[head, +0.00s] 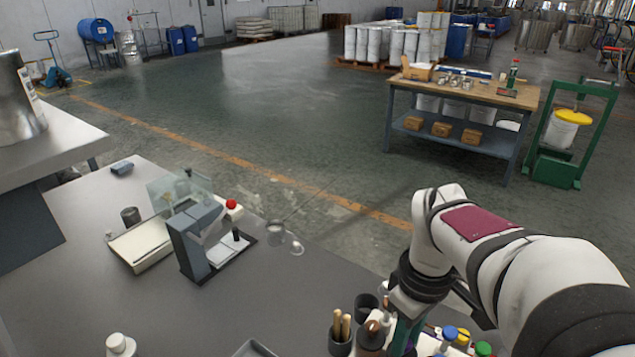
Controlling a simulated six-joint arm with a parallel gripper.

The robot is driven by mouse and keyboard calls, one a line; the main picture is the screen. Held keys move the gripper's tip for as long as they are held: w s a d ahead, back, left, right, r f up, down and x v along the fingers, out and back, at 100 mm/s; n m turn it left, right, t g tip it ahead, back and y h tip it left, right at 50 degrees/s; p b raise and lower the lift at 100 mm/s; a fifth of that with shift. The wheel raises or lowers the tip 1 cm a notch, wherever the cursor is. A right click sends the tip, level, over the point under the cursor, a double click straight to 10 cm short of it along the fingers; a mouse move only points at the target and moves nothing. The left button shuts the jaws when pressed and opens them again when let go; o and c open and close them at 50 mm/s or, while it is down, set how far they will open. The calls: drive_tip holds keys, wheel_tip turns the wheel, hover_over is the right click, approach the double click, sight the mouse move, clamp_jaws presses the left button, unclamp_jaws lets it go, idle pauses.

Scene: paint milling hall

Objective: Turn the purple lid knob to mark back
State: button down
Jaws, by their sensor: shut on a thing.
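My gripper (403,338) points down at the bottom edge of the head view, right of centre, with teal fingers showing below the dark wrist. It is shut on the purple lid knob (409,346), of which only a small purple patch shows between and beside the fingers. The rest of the knob is hidden by the gripper and cut off by the picture edge. The back mark and the way the knob points cannot be made out.
Blue (449,332), yellow (463,338) and green (483,348) lids stand close right of my gripper. A cup with wooden handles (341,335) and a brown bottle (370,338) stand close left. A grey instrument (196,240) stands farther back; the grey table (270,300) between is clear.

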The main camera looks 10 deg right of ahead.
drive_tip(key=shift+n, duration=0.3)
drive_tip(key=c, duration=0.7)
unclamp_jaws()
wheel_tip(320, 180, up, 16)
drive_tip(key=shift+f, duration=0.1)
